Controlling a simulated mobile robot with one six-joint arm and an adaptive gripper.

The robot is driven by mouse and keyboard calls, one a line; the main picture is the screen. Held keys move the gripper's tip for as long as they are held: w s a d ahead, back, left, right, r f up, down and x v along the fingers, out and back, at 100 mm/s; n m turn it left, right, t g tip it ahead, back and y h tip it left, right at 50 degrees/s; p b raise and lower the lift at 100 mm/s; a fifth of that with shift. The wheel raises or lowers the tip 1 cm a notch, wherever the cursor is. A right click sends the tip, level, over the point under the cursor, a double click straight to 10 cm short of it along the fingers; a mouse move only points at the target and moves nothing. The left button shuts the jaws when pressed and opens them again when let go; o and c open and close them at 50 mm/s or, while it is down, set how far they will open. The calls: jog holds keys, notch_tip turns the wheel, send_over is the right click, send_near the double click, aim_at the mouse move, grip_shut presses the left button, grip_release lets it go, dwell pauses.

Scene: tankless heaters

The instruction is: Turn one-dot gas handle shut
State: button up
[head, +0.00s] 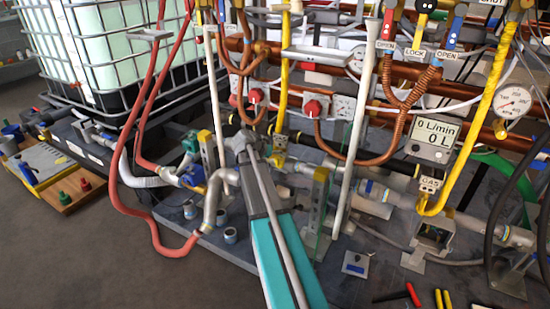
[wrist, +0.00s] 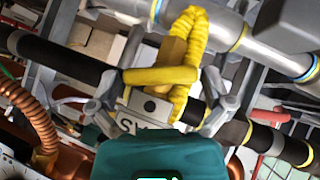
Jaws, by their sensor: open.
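In the wrist view, a yellow bar-shaped handle (wrist: 160,76) lies crosswise over a dark pipe. A pale tag (wrist: 148,108) with one black dot and partly hidden lettering sits just below it. My gripper (wrist: 160,92) is open, with one grey finger beyond each end of the handle. I see no clear grip on the handle, and cannot tell whether either finger touches it. In the head view, my gripper (head: 243,142) is among the pipes at the middle, beside a yellow hose (head: 282,85). The one-dot handle cannot be clearly made out there.
Another yellow hose ends at a GAS-labelled fitting (head: 430,184) on the right. Red-knobbed valves (head: 312,108), copper pipes (head: 340,60) and a pale upright post (head: 356,130) crowd the area around my gripper. Some grey floor (head: 150,270) is free at the front left.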

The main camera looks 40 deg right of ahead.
jog(key=c, duration=0.8)
jog(key=shift+s+r+m+t+y+p, duration=0.1)
jog(key=shift+s+m+t+y+p, duration=0.1)
jog(key=shift+m+t+y+p, duration=0.45)
jog(key=shift+w+m+t+y, duration=0.1)
jog(key=shift+m+t+y, duration=0.2)
jog(key=shift+t, duration=0.75)
jog(key=o, duration=0.8)
jog(key=shift+w+g, duration=0.1)
jog(key=shift+g, duration=0.2)
